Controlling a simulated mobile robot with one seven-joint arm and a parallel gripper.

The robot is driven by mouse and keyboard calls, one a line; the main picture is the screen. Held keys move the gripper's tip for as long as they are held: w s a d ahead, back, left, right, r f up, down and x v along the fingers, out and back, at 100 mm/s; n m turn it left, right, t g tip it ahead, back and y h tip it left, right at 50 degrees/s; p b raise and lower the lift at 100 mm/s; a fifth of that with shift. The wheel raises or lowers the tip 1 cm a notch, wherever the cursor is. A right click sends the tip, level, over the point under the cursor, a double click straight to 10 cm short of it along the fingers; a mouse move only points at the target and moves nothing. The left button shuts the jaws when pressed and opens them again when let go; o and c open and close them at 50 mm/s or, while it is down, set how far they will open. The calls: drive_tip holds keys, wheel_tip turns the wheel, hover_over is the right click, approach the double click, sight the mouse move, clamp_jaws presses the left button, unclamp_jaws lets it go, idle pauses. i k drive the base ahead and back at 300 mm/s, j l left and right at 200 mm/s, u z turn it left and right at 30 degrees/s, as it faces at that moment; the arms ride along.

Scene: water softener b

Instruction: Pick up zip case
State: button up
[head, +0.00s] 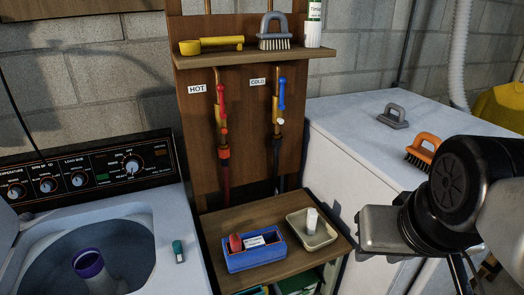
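I cannot clearly pick out a zip case. A blue open container (254,262) stands on the small wooden table. In it are a red item (236,243) and a dark item with a white label (264,240); I cannot tell whether either is the zip case. My gripper (364,240) is at the right, in front of the white appliance and to the right of the table, apart from the container. Its fingers are not clear, so I cannot tell whether it is open. I see nothing held in it.
A beige tray (324,239) with a small white item stands beside the blue container. The open washer (160,221) is at left. The white appliance (340,130) at right carries a grey brush (393,117) and an orange brush (421,152). A wooden shelf (250,59) hangs above.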

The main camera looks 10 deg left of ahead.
sight(235, 241)
drive_tip(key=j+u, duration=0.1)
drive_tip(key=u, duration=0.9)
drive_tip(key=k, duration=0.3)
